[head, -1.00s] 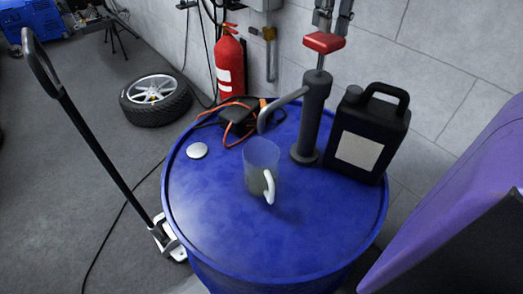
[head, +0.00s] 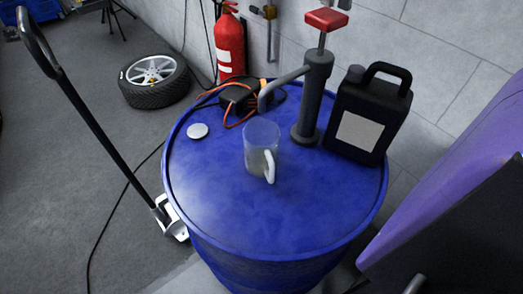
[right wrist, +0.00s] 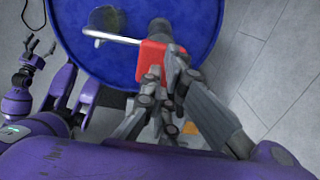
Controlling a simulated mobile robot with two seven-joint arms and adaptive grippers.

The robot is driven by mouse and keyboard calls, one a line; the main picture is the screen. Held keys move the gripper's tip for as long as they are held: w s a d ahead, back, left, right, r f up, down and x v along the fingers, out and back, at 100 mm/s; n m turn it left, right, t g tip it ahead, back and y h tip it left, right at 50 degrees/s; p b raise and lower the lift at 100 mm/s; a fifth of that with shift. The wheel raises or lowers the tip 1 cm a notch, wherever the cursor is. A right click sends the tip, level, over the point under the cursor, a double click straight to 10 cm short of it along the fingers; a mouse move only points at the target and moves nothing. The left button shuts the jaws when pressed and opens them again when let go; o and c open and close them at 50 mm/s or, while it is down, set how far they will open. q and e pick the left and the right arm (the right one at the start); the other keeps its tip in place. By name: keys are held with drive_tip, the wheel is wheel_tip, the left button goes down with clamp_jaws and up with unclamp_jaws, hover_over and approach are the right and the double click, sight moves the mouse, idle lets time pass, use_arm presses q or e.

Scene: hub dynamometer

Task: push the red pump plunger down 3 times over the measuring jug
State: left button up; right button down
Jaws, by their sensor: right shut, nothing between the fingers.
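The red pump plunger (head: 326,20) stands raised on its thin rod above the dark grey pump (head: 314,95) on the blue drum. Its spout points left, with the tip above the mouth of the clear measuring jug (head: 259,140), whose white handle faces front right. In the right wrist view the red plunger (right wrist: 152,62) is beside the fingertips of my right gripper (right wrist: 168,72), which is shut and empty; I cannot tell whether they touch. In the head view only a scrap of that gripper shows at the top edge. My left gripper (right wrist: 38,46) shows at far left, open and empty.
The blue drum (head: 230,215) has clear room at its front. A black canister (head: 372,110) stands just right of the pump. A black device with orange cable (head: 238,97) and a white cap (head: 197,131) lie left. A fire extinguisher (head: 229,45) and wall are behind.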

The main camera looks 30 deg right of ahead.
sight(328, 14)
use_arm(q)
drive_tip(key=shift+s+f+b, duration=0.4)
drive_tip(key=shift+f+b, duration=0.05)
drive_tip(key=shift+f, duration=0.2)
use_arm(e)
drive_tip(key=shift+f, duration=3.1)
use_arm(q)
drive_tip(key=shift+f, duration=0.1)
use_arm(e)
drive_tip(key=shift+s+f, duration=0.1)
drive_tip(key=shift+f, duration=0.4)
use_arm(q)
drive_tip(key=shift+w+r+p, duration=0.45)
drive_tip(key=shift+r+p, duration=0.1)
drive_tip(key=shift+r, duration=0.25)
use_arm(e)
drive_tip(key=shift+r, duration=3.8)
use_arm(q)
drive_tip(key=shift+w+r+p, duration=0.55)
drive_tip(key=shift+r+p, duration=0.05)
drive_tip(key=shift+r, duration=0.3)
use_arm(e)
wheel_tip(328, 14, up, 6)
